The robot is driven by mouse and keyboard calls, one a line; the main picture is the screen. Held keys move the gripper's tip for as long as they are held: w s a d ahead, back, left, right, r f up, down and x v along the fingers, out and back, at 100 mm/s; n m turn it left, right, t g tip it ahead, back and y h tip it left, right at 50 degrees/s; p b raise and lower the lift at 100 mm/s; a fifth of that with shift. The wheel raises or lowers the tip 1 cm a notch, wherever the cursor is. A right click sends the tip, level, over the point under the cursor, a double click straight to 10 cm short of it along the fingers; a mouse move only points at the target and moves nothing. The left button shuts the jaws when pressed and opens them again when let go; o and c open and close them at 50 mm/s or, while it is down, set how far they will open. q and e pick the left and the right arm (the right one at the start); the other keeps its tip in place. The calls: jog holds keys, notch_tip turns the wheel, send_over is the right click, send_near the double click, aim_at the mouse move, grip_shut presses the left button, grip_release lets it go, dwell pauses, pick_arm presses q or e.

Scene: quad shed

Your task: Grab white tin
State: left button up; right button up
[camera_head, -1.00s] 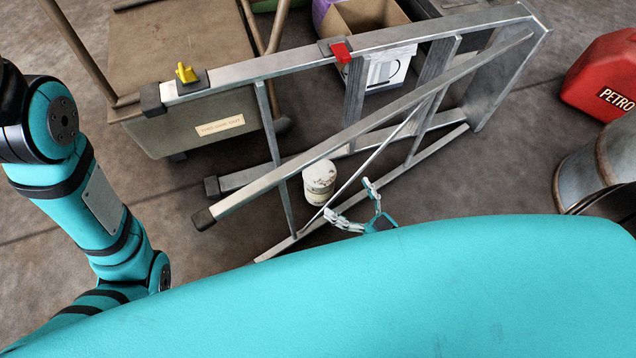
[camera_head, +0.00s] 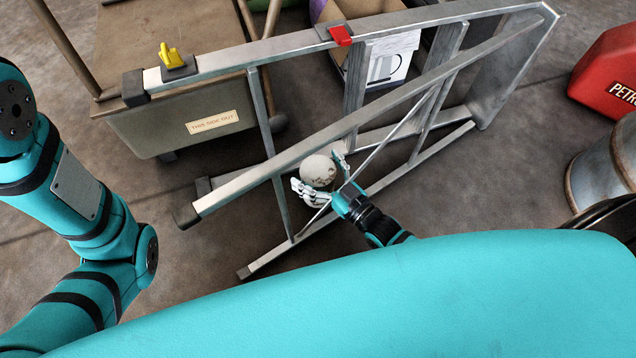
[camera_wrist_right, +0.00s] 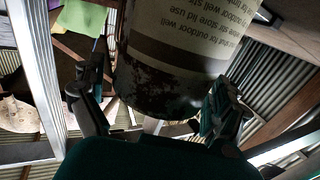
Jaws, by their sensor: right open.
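The white tin (camera_head: 318,171) has a stained, round top and is among the bars of the lying ladder. My right gripper (camera_head: 320,174) is open, with one finger on either side of the tin. In the right wrist view, the tin (camera_wrist_right: 175,62) appears inverted, with printed text and a dark, worn edge, between the spread fingers (camera_wrist_right: 158,100). Whether the fingers touch it is unclear. The tin's lower part is hidden in the head view. My left arm shows at the left, but its gripper is out of view.
The metal stepladder (camera_head: 380,95) lies around the tin, its rails and struts close to my right gripper. A lidded box (camera_head: 180,125) stands behind at left. A white carton (camera_head: 388,60) is beyond the ladder. A red petrol can (camera_head: 606,72) and a metal drum (camera_head: 598,178) are at right.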

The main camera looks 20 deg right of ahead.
jog(key=shift+c, duration=0.3)
jog(key=c, duration=1.4)
jog(key=shift+c, duration=0.6)
jog(key=shift+r, duration=0.15)
